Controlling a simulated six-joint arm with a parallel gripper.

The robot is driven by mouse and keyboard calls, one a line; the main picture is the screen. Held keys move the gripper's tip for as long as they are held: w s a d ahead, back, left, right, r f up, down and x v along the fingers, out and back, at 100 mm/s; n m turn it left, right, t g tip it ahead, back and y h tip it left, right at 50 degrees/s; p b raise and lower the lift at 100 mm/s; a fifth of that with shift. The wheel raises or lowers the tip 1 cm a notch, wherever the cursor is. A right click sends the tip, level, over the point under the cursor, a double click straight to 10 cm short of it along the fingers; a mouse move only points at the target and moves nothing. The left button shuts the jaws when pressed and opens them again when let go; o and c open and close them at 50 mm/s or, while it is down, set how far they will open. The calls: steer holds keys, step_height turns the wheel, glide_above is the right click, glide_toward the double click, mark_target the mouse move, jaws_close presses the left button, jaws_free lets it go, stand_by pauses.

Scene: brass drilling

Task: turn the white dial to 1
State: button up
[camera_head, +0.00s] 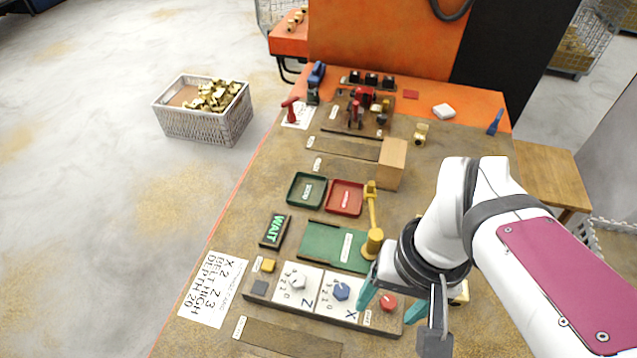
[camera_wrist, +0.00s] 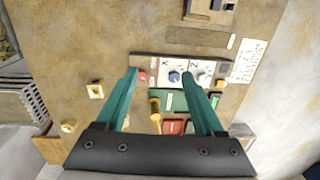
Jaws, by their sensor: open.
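The white dial (camera_head: 298,283) sits on the Z plate of the control panel at the table's near side, with small numbers around it. In the wrist view the white dial (camera_wrist: 203,79) shows just right of the right fingertip. I cannot tell which number it points to. A blue dial (camera_head: 342,292) on the X plate lies to its right; in the wrist view this blue dial (camera_wrist: 174,76) shows between the fingertips. My gripper (camera_head: 392,300) has teal fingers, open and empty, above the panel's right end, near the red button (camera_head: 388,302). It also shows in the wrist view (camera_wrist: 160,74).
A yellow post (camera_head: 372,222) stands behind the panel near my gripper. Green (camera_head: 307,190) and red (camera_head: 345,198) trays lie farther back. A WAIT sign (camera_head: 275,230) and a paper (camera_head: 213,290) reading X 2, Z 3, BELT HIGH, DEPTH 20 lie left.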

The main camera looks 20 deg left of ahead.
steer(key=w+a+n, duration=0.5)
steer(key=a, duration=0.1)
steer(key=n+h, duration=0.1)
steer(key=n, duration=0.6)
glide_toward(297, 280)
step_height(297, 280, down, 8)
steer(key=shift+s+f, duration=0.1)
steer(key=shift+f, duration=0.15)
steer(key=shift+a, duration=0.1)
steer(key=shift+c, duration=0.2)
jaws_close()
